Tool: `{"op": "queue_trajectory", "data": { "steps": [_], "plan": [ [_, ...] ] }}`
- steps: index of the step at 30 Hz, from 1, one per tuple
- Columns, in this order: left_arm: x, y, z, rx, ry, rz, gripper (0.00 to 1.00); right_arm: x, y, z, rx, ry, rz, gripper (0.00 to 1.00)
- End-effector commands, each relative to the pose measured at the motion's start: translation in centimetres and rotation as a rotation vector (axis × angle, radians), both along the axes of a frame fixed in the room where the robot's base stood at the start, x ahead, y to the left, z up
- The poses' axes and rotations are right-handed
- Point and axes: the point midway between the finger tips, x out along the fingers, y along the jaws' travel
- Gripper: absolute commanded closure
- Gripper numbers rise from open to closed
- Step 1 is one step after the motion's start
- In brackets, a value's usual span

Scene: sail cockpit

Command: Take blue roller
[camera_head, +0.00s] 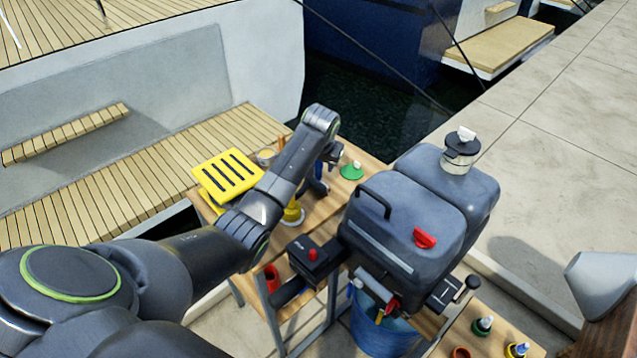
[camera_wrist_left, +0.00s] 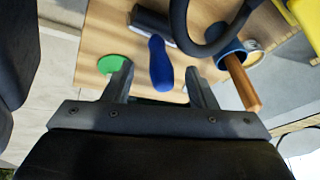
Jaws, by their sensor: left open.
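The blue roller's blue handle (camera_wrist_left: 160,64) shows in the left wrist view, over the wooden table top. Its dark roller head (camera_wrist_left: 151,22) lies farther up in that view. My left gripper (camera_wrist_left: 158,80) is open, and the handle's end appears between its two fingers. I cannot tell how far below the fingertips the handle lies. In the head view my left gripper (camera_head: 317,180) points down over the wooden table. My own arm and gripper mostly hide the roller there. My right gripper is not in view.
A large grey outboard motor (camera_head: 405,235) stands close on the right. In the left wrist view, a blue pot (camera_wrist_left: 226,52) with a wooden-handled tool (camera_wrist_left: 243,84) and a dark loop are near the handle.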

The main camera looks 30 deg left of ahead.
Motion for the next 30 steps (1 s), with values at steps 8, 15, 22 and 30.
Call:
{"op": "queue_trajectory", "data": {
  "steps": [8, 15, 22, 30],
  "plan": [
    [1.2, 0.7, -2.6, 0.0, 0.004, 0.001, 0.48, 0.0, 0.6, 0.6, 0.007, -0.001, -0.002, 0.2],
    [1.9, 1.0, -4.1, 0.0, 0.0, 0.0, 0.48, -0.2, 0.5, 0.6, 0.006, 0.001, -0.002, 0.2],
    [1.9, 1.1, -4.2, 0.0, 0.0, 0.0, 0.48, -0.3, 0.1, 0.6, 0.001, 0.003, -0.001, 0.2],
    [1.9, 1.1, -4.2, 0.0, 0.0, 0.0, 0.78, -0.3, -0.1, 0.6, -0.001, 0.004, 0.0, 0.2]
  ]
}}
